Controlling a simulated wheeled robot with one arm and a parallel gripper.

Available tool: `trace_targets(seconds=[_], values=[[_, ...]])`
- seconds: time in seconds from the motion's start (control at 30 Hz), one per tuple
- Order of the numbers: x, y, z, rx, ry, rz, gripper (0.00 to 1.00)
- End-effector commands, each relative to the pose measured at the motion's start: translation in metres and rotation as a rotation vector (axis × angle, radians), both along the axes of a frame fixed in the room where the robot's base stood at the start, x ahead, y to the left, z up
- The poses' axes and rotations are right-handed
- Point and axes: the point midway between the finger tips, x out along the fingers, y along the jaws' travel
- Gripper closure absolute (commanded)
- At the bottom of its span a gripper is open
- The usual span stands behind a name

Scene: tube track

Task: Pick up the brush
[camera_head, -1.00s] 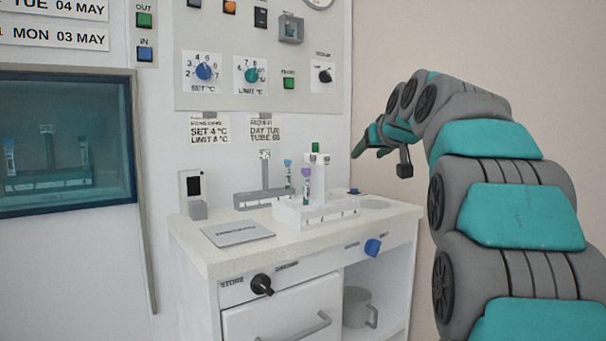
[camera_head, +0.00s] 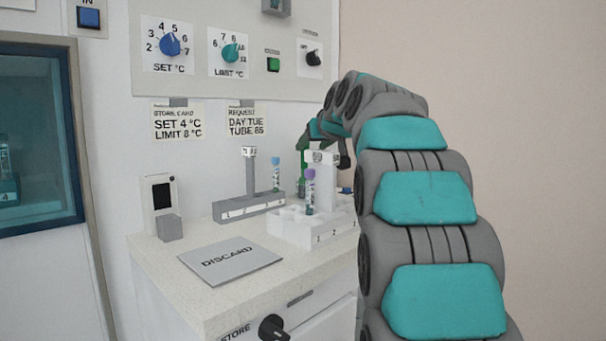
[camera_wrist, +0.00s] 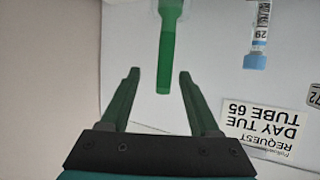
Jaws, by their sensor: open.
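The green stick (camera_wrist: 166,50), which I take for the brush, shows in the wrist view, entering from the top edge. Its lower end lies between the two fingers of my gripper (camera_wrist: 159,74) in the picture. The fingers are open, with a gap on either side of the stick; I cannot tell how far apart in depth they are. In the head view my gripper (camera_head: 306,155) is at the back of the white rack, next to its raised post (camera_head: 322,178). There the green fingers and the brush cannot be clearly told apart.
The white rack (camera_head: 290,232) holds a purple-capped tube (camera_head: 310,192). A blue-capped tube (camera_head: 276,175) stands in the grey rack (camera_head: 240,208) behind. A DISCARD plate (camera_head: 230,262) lies in front, and a small device (camera_head: 160,205) stands left. The wall is close behind.

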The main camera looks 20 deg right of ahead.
Motion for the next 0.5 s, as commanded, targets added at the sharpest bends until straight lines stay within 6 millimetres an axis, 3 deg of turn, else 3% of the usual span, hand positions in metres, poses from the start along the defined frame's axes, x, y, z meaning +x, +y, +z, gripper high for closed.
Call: trace_targets(seconds=[0.33, 0.5], values=[[0.038, 0.001, -0.02, 0.0, 0.004, 0.0, 0.38], [0.046, 0.001, -0.022, -0.001, 0.0, 0.0, 0.38]])
